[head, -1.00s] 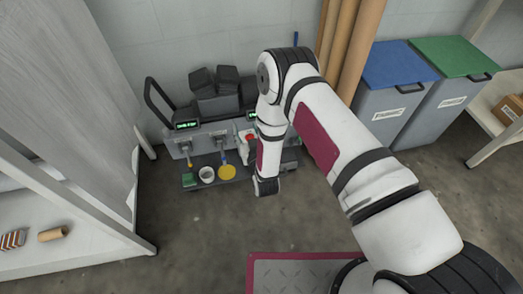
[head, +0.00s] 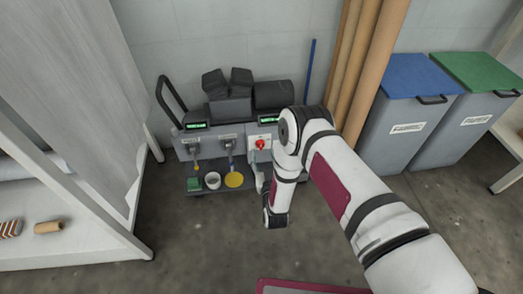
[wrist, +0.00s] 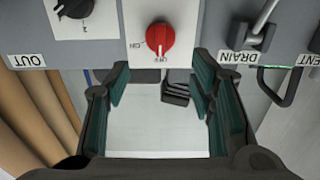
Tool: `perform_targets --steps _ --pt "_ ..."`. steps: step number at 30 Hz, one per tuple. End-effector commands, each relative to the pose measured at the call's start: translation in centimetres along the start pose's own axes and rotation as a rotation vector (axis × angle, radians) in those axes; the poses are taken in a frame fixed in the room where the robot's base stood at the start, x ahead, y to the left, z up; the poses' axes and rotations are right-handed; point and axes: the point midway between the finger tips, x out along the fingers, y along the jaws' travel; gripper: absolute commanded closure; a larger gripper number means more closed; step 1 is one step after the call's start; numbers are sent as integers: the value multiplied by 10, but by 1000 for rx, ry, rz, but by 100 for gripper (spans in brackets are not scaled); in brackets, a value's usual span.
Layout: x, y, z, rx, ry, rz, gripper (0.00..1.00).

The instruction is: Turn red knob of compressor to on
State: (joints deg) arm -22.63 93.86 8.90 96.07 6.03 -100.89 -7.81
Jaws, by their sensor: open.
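The compressor (head: 208,143) is a low grey cart against the back wall, with small green displays and a front panel. Its red knob (head: 260,144) sits on a white plate, just left of my arm in the head view. In the wrist view the red knob (wrist: 159,38) is large and near the top centre. Its white mark points to the OFF label, and the ON label is to its left. My gripper (wrist: 160,80) is open and empty. Its fingers are apart, below the knob in the picture, and do not touch it.
DRAIN (wrist: 238,60) and OUT (wrist: 27,61) labels flank the knob, with a lever (wrist: 258,25) at right. Brown rolls (head: 360,70) and a blue-lidded bin (head: 405,110) stand at right. A shelf unit (head: 60,215) is at left.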

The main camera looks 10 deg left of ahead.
Motion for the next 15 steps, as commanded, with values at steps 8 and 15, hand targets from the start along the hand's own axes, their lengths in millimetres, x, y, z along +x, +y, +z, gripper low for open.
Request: perform_targets --steps 8,15 --pt "41 0 2 1 1 0 50" --pt "52 0 0 1 0 0 50"
